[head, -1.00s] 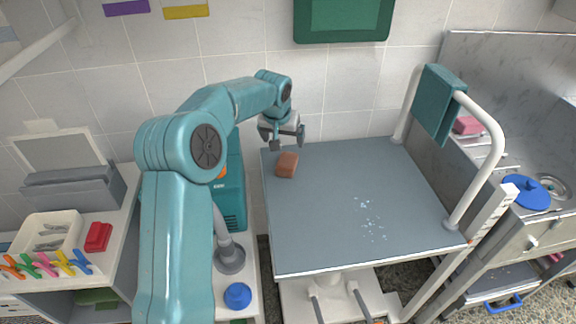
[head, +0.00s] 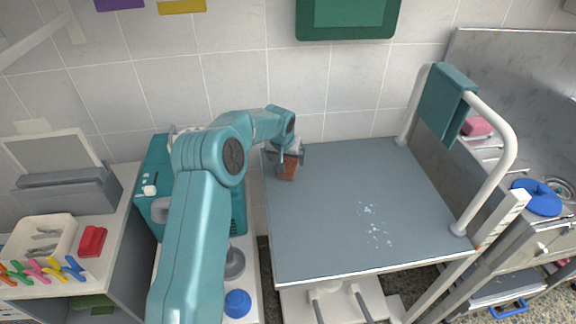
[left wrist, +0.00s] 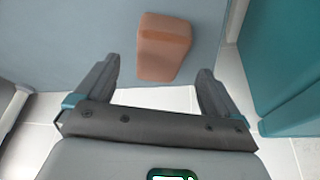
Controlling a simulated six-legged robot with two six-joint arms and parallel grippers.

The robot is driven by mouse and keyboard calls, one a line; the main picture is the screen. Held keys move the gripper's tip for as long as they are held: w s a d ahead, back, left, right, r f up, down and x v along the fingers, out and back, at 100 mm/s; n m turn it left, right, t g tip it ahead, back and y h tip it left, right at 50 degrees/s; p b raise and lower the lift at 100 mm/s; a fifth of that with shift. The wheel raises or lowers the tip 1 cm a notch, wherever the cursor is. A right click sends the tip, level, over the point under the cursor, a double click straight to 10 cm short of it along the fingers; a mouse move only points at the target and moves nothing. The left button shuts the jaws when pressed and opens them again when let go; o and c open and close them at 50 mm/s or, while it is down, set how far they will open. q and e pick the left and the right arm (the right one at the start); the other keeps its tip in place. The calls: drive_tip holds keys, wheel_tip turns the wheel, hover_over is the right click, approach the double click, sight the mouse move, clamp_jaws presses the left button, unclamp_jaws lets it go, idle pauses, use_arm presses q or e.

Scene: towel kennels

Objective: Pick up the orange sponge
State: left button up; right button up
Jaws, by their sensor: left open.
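The orange sponge (head: 287,171) is a small brownish-orange block on the grey table top (head: 340,215), near its far left corner. My left gripper (head: 289,156) is right over it in the head view and hides its far part. In the left wrist view the sponge (left wrist: 163,47) lies just beyond the fingertips, roughly in line with the gap between them. My left gripper (left wrist: 158,75) is open, with nothing between its fingers. My right gripper is not in view.
A white rail with a teal towel (head: 446,104) rises at the table's right end. White spots (head: 375,225) lie mid-table; the rest of the top is clear. A teal machine (head: 158,190) stands left of the table. A steel sink unit (head: 520,100) is at right.

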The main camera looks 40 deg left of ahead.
sight(287, 164)
use_arm(q)
drive_tip(key=x, duration=0.4)
drive_tip(key=shift+s+d+p, duration=0.1)
drive_tip(key=shift+s+p, duration=0.1)
drive_tip(key=shift+p, duration=0.1)
drive_tip(key=shift+w+f, duration=0.15)
drive_tip(key=shift+f, duration=0.25)
drive_tip(key=shift+r, duration=0.1)
drive_tip(key=c, duration=1.1)
wheel_tip(287, 164, up, 20)
drive_tip(key=shift+f+p, duration=0.1)
drive_tip(key=shift+p, duration=0.5)
